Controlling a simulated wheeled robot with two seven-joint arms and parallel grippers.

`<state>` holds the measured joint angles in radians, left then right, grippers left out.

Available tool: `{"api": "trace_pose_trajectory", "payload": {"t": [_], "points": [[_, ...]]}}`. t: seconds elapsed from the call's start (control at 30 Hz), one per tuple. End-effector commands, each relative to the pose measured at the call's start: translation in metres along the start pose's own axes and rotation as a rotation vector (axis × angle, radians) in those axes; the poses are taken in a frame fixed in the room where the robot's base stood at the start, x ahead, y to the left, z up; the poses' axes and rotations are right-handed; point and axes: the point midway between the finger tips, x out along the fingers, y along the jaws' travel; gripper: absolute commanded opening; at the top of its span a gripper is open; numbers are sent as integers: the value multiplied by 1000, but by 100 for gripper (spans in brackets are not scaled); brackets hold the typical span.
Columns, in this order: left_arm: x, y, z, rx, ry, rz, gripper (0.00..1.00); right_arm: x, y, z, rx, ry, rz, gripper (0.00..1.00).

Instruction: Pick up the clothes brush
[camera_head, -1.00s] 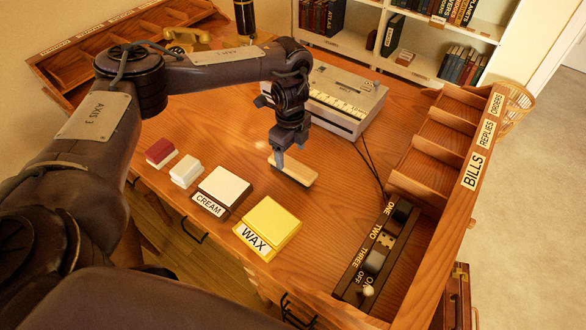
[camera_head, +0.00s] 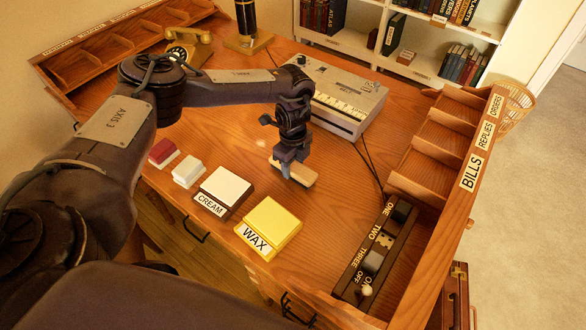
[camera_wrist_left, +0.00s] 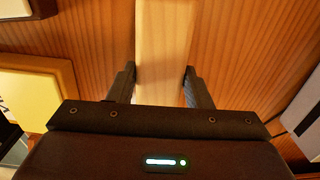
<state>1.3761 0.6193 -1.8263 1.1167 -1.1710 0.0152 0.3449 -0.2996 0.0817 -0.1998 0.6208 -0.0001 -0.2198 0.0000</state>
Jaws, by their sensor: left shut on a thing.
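The clothes brush (camera_head: 305,177), a pale wooden bar, is at the middle of the desk (camera_head: 330,215), behind the yellow WAX box. My left gripper (camera_head: 286,171) comes down on it from above and is shut on it around its middle. In the left wrist view the pale brush (camera_wrist_left: 163,45) runs between the two fingers of my left gripper (camera_wrist_left: 160,85). The brush's underside is hidden, and I cannot tell whether it touches the desk. My right gripper is not in view.
The yellow WAX box (camera_head: 270,224), the white CREAM box (camera_head: 226,187) and small white and red blocks stand in front. A switch panel (camera_head: 376,250) and wooden pigeonholes (camera_head: 440,140) are at the right. A keyed machine (camera_head: 345,98) stands behind. Bare desk lies right of the brush.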

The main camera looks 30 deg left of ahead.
Motion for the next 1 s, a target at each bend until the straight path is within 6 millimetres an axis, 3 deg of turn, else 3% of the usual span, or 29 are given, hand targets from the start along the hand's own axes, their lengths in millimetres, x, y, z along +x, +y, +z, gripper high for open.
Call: {"api": "trace_pose_trajectory", "payload": {"t": [0.33, 0.53, 0.77, 0.93, 1.0], "points": [[-3, -1, 0, -1, 0, -2, 20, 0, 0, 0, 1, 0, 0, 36], [-21, -1, 0, -1, 1, -3, 20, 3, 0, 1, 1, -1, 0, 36], [-71, -2, 1, 0, 1, -7, 20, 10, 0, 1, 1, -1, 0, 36], [-118, -2, 0, 1, 0, -7, 20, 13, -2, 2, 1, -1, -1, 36], [-141, -2, 1, 2, -3, -7, 20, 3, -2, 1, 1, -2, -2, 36]]}}
